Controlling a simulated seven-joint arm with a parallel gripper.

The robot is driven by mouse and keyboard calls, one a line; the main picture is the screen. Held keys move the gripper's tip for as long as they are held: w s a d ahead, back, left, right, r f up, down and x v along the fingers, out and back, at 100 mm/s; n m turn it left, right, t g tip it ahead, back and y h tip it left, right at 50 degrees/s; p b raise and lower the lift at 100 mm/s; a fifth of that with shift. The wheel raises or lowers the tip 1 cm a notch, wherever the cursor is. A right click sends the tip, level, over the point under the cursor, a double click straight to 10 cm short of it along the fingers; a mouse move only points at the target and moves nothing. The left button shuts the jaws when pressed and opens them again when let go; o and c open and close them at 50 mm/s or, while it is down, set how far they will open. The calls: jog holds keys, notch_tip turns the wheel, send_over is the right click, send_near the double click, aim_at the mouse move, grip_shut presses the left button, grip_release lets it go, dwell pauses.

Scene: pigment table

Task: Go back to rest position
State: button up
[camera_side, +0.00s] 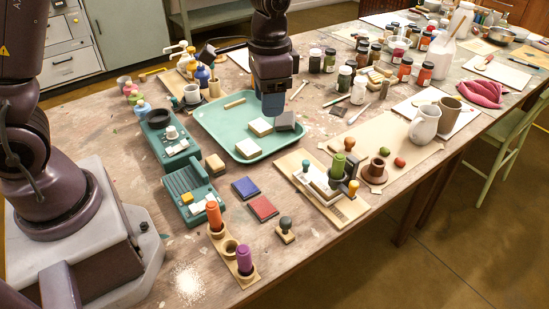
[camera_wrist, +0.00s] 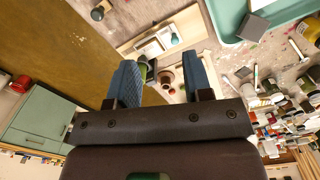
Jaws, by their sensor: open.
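My gripper (camera_side: 272,112) hangs over the turquoise tray (camera_side: 213,123), its blue-grey fingertips pointing down. In the wrist view its two blue fingers (camera_wrist: 160,62) stand apart with nothing held between them. Cream blocks (camera_side: 247,149) and a grey block (camera_side: 285,121) lie in the tray close to the gripper. The tray rim also shows at the upper right of the wrist view (camera_wrist: 222,36), with a grey block (camera_wrist: 253,27) in it. In the side view I cannot tell how far the fingertips are above the tray.
Teal racks (camera_side: 187,192) stand left of the tray. Blue and red pads (camera_side: 262,208), a stamp (camera_side: 286,230) and a holder with orange and purple cylinders (camera_side: 230,250) stand in front. A white jug (camera_side: 424,123) and several jars (camera_side: 345,78) stand to the right.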

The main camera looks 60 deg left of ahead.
jog(key=s+a+r+n+t, duration=0.1)
jog(key=s+r+n+t, duration=0.1)
jog(key=s+r, duration=0.4)
jog(key=s+a+r+n+t, duration=0.1)
jog(key=s+r+n+t, duration=0.1)
jog(key=s+r, duration=0.5)
jog(key=s+t, duration=0.1)
jog(key=s, duration=0.4)
jog(key=shift+a+t, duration=0.15)
jog(key=shift+t, duration=0.25)
